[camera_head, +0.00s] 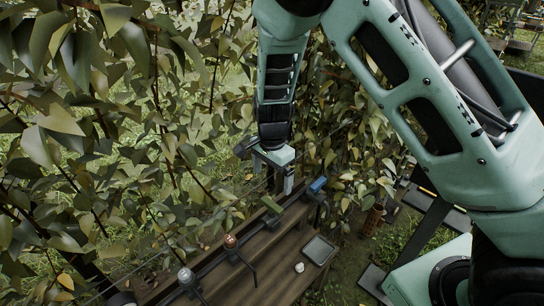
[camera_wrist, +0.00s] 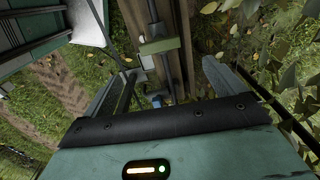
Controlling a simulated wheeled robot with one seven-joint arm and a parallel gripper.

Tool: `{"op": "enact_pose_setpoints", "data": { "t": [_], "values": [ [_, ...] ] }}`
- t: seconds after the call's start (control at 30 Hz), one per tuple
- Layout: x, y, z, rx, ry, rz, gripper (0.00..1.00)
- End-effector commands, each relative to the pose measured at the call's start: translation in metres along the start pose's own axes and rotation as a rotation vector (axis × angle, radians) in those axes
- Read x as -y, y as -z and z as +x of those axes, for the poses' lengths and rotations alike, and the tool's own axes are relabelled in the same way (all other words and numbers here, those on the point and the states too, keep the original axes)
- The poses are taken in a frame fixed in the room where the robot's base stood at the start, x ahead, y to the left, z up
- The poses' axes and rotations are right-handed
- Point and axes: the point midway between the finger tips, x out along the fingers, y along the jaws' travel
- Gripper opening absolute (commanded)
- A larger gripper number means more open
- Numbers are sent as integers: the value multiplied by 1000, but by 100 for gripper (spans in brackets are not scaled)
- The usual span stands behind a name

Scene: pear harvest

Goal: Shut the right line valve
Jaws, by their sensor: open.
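A dark pipe (camera_head: 212,266) runs along a wooden bench and carries several fittings. The rightmost has a blue handle (camera_head: 317,185); beside it is one with a green handle (camera_head: 271,204). My gripper (camera_head: 275,174) hangs above the pipe near the green and blue handles, with empty space between its fingers. In the wrist view my gripper (camera_wrist: 170,85) is open, its fingers wide apart. The green handle (camera_wrist: 158,46) shows beyond the fingertips, and the blue handle (camera_wrist: 157,100) shows between the fingers, partly hidden by the gripper body. I see no contact with either handle.
A copper-coloured knob (camera_head: 230,241) and a pale knob (camera_head: 185,275) stand further left on the pipe. A grey tray (camera_head: 319,250) and a small white object (camera_head: 299,267) lie on the wooden bench (camera_head: 265,262). Dense foliage (camera_head: 90,120) hangs close on the left.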

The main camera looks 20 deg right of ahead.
Motion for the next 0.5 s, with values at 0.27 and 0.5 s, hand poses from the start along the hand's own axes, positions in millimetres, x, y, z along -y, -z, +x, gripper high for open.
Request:
{"op": "enact_pose_setpoints", "data": {
  "t": [0.27, 0.5],
  "values": [
    [1, 0, -53, -1, 4, 0, 95],
    [0, 0, -69, 0, 0, 1, 95]
  ]
}}
